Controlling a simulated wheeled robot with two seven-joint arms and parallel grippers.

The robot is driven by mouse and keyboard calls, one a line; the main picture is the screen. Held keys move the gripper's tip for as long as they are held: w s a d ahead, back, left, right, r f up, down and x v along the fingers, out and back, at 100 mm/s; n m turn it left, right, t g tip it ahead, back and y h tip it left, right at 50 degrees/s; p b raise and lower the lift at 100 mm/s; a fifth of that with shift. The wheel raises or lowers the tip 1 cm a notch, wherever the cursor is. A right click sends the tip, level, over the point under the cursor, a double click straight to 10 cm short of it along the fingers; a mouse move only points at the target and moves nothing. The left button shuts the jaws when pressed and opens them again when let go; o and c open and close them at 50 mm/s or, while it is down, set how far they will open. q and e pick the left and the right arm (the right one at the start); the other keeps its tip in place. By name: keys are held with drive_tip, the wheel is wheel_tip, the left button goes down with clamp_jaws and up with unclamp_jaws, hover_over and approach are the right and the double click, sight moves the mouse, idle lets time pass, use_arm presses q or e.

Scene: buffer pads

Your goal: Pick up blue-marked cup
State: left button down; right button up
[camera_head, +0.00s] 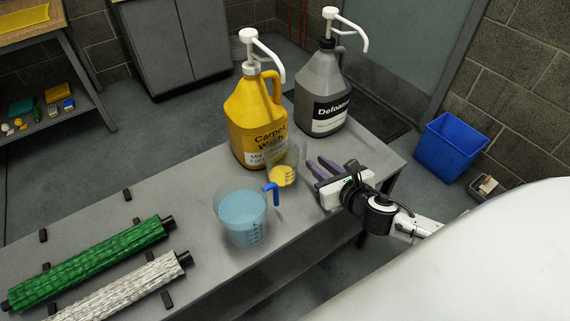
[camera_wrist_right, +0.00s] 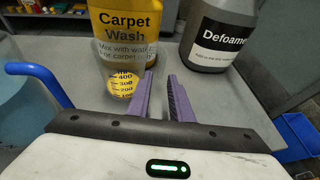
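The blue-marked cup (camera_head: 240,218) is a large clear jug with a blue handle, blue contents and dark measuring marks. It stands upright on the grey table. Its blue handle (camera_wrist_right: 38,78) and part of its side show at the left edge of the right wrist view. My right gripper (camera_head: 318,166) is to the right of the cup, low over the table and apart from it. Its purple fingers (camera_wrist_right: 162,78) are apart with nothing between them. My left gripper is not in view.
A small clear cup with a yellow measuring patch (camera_head: 284,175) stands between the jug and my right gripper. Behind are the yellow Carpet Wash bottle (camera_head: 256,112) and grey Defoamer bottle (camera_head: 322,92). Green (camera_head: 90,262) and white (camera_head: 125,290) rollers lie at left. A blue bin (camera_head: 448,148) is on the floor.

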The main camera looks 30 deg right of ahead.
sight(305, 154)
drive_tip(key=x, duration=0.3)
drive_tip(key=b+x, duration=0.1)
drive_tip(key=x, duration=0.5)
drive_tip(key=shift+w+d+f+b, duration=0.1)
drive_tip(key=shift+f+b, duration=0.2)
drive_tip(key=shift+f, duration=0.05)
clamp_jaws()
